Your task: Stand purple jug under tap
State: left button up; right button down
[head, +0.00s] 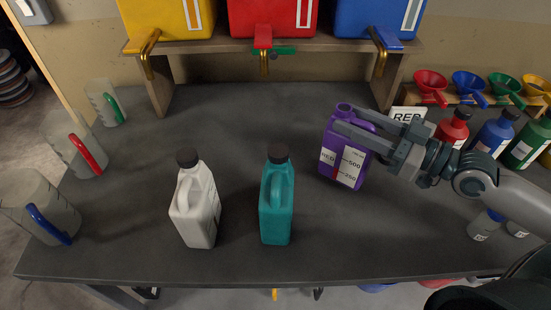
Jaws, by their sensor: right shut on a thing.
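The purple jug (342,163) is at the right of the table's middle, with an open neck and a white label reading RED with marks 500 and 250. My right gripper (352,134) is shut on the purple jug near its top, coming from the right. The jug leans slightly; I cannot tell if its base touches the table. Three taps show under the drums: a yellow-handled tap (149,52) at left, a red-handled tap (263,48) in the middle and a blue-handled tap (383,51) at right. My left gripper is not in view.
A white jug (197,207) and a teal jug (276,205) stand capped at the front middle. Clear measuring jugs (75,145) line the left edge. Coloured bottles (493,135), funnels (468,84) and a RED sign (407,116) are at right. The table below the middle tap is clear.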

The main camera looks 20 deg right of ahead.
jog(key=shift+s+a+r+y+b, duration=0.15)
jog(key=shift+s+a+y+b, duration=0.15)
jog(key=shift+s+a+b, duration=0.05)
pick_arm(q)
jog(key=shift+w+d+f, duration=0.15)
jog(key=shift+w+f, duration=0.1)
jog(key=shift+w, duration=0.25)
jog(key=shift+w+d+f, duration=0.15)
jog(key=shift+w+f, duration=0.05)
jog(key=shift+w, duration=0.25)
pick_arm(e)
jog(key=shift+s+a+r, duration=0.1)
jog(key=shift+r, duration=0.1)
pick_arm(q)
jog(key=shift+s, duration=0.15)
